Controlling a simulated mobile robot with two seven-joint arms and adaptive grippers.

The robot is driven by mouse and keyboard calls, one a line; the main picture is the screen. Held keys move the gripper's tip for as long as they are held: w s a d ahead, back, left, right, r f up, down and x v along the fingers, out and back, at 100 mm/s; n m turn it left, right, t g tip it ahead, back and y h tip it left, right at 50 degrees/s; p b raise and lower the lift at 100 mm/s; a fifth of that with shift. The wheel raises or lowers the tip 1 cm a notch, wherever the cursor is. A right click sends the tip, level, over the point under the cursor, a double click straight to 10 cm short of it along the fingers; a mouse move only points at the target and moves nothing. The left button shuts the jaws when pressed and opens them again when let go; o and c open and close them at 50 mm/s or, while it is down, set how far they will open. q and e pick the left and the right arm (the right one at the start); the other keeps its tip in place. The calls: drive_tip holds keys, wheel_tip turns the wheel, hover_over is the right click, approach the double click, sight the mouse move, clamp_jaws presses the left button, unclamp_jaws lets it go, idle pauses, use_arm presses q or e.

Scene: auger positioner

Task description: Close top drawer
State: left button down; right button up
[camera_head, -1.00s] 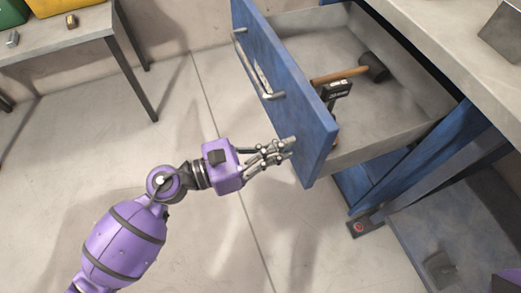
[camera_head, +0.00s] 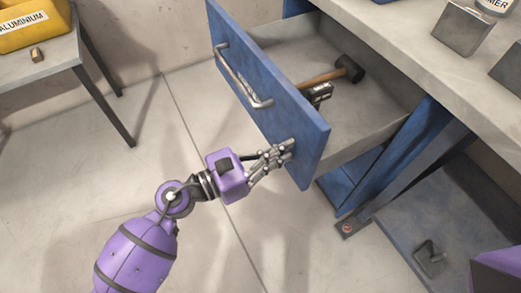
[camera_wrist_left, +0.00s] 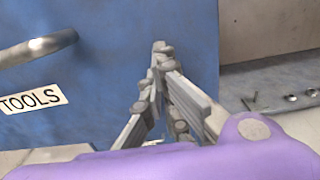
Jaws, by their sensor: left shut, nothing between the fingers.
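The top drawer is pulled out, and its blue front (camera_head: 285,108) faces left in the head view. A curved metal handle (camera_head: 240,78) is on the front, and it also shows in the wrist view (camera_wrist_left: 40,46) above a TOOLS label (camera_wrist_left: 33,99). My left gripper (camera_head: 288,147) is shut and empty. Its fingertips are at the lower near part of the drawer front, below the handle, and seem to touch it. In the wrist view the closed fingers (camera_wrist_left: 163,50) are against the blue face. My right gripper is out of view.
A hammer (camera_head: 325,76) and a small dark item (camera_head: 321,92) lie in the drawer. The grey worktop (camera_head: 400,50) overhangs it on the right, with metal blocks on it. A side table (camera_head: 40,62) with a yellow bin (camera_head: 30,25) is at upper left. The floor at left is clear.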

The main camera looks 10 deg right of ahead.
use_arm(q)
drive_tip(key=x, duration=1.3)
drive_tip(key=shift+p, duration=0.3)
drive_tip(key=b+x, duration=0.1)
drive_tip(key=x, duration=0.6)
drive_tip(key=b+x, duration=0.1)
drive_tip(key=x, duration=0.6)
drive_tip(key=shift+f, duration=0.2)
drive_tip(key=shift+b+x, duration=0.45)
drive_tip(key=shift+x, duration=0.35)
drive_tip(key=shift+r, duration=0.25)
